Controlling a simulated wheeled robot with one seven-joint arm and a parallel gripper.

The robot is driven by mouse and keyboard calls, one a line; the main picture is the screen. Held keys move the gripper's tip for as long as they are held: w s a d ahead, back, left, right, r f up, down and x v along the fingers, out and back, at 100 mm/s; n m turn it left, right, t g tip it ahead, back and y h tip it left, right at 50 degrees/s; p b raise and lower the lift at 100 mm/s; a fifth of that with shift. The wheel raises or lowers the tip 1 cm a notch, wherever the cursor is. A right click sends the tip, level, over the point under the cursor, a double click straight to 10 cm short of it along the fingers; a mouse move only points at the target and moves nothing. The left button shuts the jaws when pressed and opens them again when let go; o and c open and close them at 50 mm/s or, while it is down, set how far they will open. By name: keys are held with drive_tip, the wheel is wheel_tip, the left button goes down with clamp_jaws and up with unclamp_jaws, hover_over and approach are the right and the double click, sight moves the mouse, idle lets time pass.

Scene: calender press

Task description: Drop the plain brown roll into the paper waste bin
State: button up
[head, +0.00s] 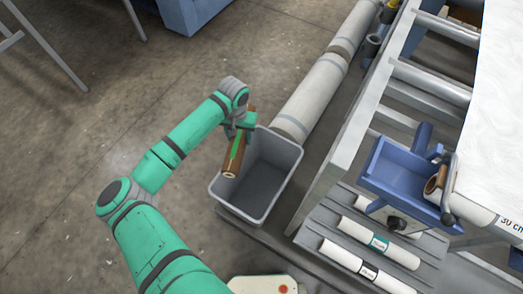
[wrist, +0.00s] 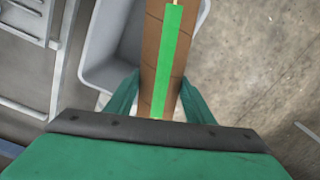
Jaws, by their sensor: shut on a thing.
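A brown roll (head: 231,163) with a bright green strip along its length is in my gripper (head: 241,122). In the wrist view the roll (wrist: 151,60) runs up between the two green fingers (wrist: 158,98). The gripper is shut on it. The grey waste bin (head: 262,180) stands open on the floor and looks empty. In the head view the roll overlaps the bin's left rim, with its lower end near that rim. In the wrist view the bin (wrist: 102,45) shows behind the roll. The roll's height above the bin is hard to tell.
A blue tray (head: 405,172) at the right has another brown roll end (head: 434,187) beside it. White labelled rolls (head: 369,267) lie on a grey rack. A long grey-white roll (head: 312,95) lies beyond the bin, along the metal frame (head: 352,130).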

drive_tip(key=s+a+f+n, duration=0.2)
drive_tip(key=s+a+f, duration=1.45)
drive_tip(key=a, duration=0.35)
drive_tip(key=s+a+f+y, duration=0.1)
drive_tip(key=s+f, duration=0.4)
drive_tip(key=s, duration=0.5)
drive_tip(key=s+a+f+y, duration=0.1)
drive_tip(key=s+f+y, duration=0.1)
drive_tip(key=s+f, duration=0.55)
drive_tip(key=w+a+r, duration=0.1)
drive_tip(key=w+r, duration=0.7)
drive_tip(key=r, duration=0.2)
drive_tip(key=w+d+r+m+t, duration=0.1)
drive_tip(key=w+d+r+m, duration=0.3)
drive_tip(key=w+d, duration=0.9)
drive_tip(key=w+d+r+m+t, duration=0.2)
drive_tip(key=w+d+r, duration=0.6)
drive_tip(key=d, duration=0.9)
wheel_tip(320, 180, down, 14)
drive_tip(key=w, duration=0.1)
drive_tip(key=shift+y, duration=0.3)
